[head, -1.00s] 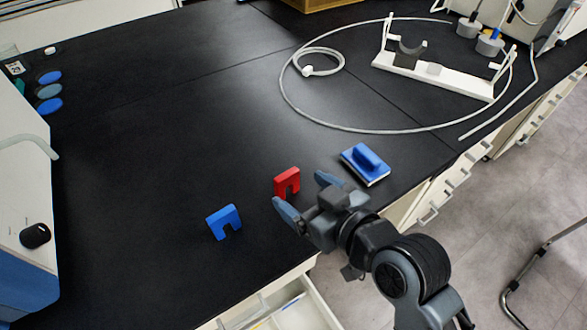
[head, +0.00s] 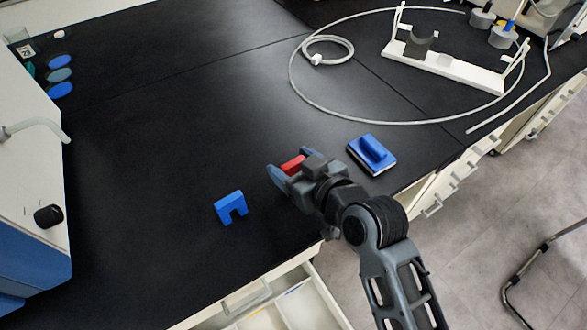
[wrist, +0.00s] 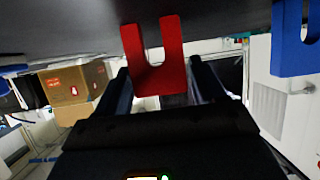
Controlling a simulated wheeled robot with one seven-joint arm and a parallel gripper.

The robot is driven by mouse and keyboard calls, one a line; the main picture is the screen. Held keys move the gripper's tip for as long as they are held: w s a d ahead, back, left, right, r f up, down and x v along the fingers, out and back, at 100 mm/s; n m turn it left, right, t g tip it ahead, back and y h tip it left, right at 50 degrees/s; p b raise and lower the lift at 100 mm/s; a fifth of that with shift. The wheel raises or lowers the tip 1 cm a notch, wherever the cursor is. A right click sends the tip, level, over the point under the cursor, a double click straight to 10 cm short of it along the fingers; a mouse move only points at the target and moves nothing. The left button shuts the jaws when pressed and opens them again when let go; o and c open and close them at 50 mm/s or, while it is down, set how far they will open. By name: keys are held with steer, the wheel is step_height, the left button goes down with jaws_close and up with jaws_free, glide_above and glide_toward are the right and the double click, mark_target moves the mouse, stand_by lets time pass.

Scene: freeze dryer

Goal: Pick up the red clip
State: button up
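The red clip (head: 292,165) stands on the black bench, partly hidden by my gripper in the head view. In the wrist view the red clip (wrist: 157,75) shows as a U shape with its two legs toward the bench. My gripper (head: 287,162) is low over the bench with one blue-grey finger on each side of the clip. The fingers are spread, and in the wrist view a small gap shows between the clip and the right finger. Whether the left finger touches the clip is hard to tell.
A blue clip (head: 231,207) stands to the left of my gripper, nearer the front edge. A blue-handled block (head: 372,154) lies to the right. A white stand (head: 447,68) and looped tubing (head: 330,115) are behind. An open drawer (head: 300,305) is below the front edge.

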steer(key=c, duration=0.7)
steer(key=shift+r, duration=0.1)
